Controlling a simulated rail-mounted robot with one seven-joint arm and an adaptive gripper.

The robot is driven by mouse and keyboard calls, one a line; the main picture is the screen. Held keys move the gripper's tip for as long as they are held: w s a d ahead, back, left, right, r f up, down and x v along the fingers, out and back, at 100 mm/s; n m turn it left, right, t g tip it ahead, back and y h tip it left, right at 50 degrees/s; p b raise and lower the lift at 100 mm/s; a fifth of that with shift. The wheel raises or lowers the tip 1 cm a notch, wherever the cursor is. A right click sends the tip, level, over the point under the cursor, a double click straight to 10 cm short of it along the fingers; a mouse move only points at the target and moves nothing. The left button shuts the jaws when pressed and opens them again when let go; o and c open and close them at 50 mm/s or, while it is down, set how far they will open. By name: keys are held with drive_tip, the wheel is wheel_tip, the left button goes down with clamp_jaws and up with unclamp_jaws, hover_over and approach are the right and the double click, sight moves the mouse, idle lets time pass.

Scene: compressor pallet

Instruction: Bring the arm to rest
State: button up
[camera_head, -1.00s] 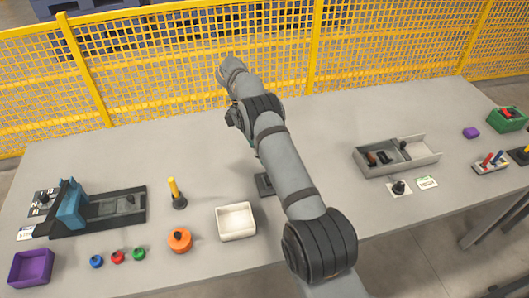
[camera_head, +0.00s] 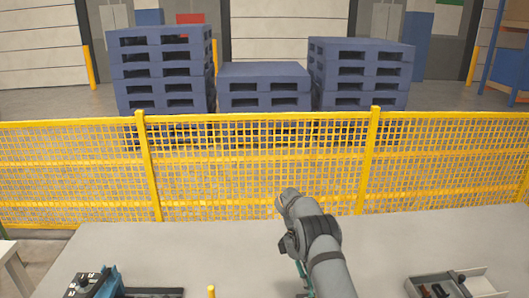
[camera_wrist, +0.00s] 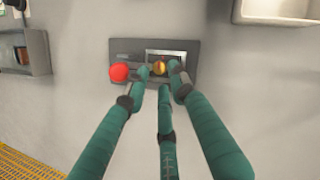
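My gripper (camera_wrist: 158,80) has three teal fingers, which stand apart in the wrist view with nothing held between them. It points down at a dark plate (camera_wrist: 193,75) on the grey table. A red round knob (camera_wrist: 119,72) shows at the plate's left, beside the left fingertip. A small yellow-orange round part (camera_wrist: 159,68) shows between the fingertips; whether they touch it I cannot tell. In the head view my arm rises over the table, and only a bit of teal gripper (camera_head: 303,276) shows below the wrist.
The grey table (camera_head: 200,245) fills the lower head view, with a blue fixture (camera_head: 108,283) at left and a divided tray (camera_head: 483,284) at right. A yellow mesh fence (camera_head: 260,165) stands behind, with blue pallets (camera_head: 263,85) beyond. A white tray (camera_wrist: 275,12) shows in the wrist view.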

drive_tip(key=x, duration=0.3)
idle(0.5)
